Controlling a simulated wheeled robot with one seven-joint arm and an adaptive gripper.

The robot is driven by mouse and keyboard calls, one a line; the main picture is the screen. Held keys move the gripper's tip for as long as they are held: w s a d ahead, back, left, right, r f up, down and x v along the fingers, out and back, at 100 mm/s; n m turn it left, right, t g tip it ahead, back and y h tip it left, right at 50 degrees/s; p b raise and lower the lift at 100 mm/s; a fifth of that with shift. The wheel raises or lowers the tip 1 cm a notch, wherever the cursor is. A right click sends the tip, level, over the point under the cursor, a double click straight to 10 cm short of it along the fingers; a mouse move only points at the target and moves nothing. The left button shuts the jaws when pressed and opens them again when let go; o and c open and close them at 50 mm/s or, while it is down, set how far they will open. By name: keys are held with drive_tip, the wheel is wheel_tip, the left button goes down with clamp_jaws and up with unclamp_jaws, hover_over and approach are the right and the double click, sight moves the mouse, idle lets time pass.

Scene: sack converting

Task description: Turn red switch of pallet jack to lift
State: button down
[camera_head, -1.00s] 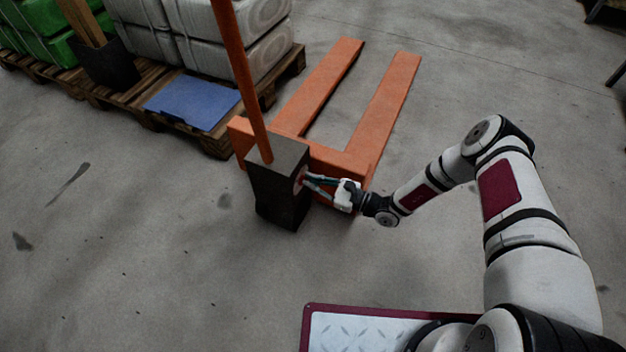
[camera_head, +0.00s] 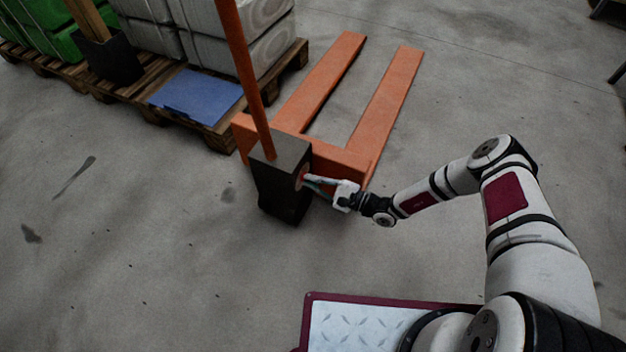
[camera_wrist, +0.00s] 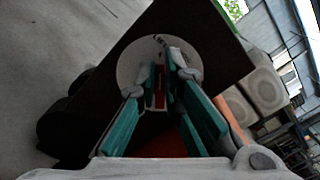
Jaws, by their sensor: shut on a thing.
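The orange pallet jack (camera_head: 387,105) stands on the floor, with a dark box-shaped housing (camera_head: 280,185) under its upright handle. My gripper (camera_head: 304,181) reaches the right side of this housing from the right. In the wrist view, a pale round disc (camera_wrist: 128,68) with small dark marks sits on the dark housing face. The narrow red switch (camera_wrist: 160,98) shows at the disc, between the teal fingers. My gripper (camera_wrist: 160,76) is shut on the red switch. The fingers hide part of the switch, so its exact setting cannot be told.
Wooden pallets at the upper left carry a blue panel (camera_head: 197,95), white sacks (camera_head: 262,45) and green sacks (camera_head: 48,14). The orange handle bar (camera_head: 240,65) rises from the housing. The floor left of the housing and right of the forks is clear.

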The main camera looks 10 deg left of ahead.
drive_tip(key=shift+f, duration=0.1)
idle(0.3)
drive_tip(key=c, duration=1.7)
unclamp_jaws()
drive_tip(key=v, duration=1.2)
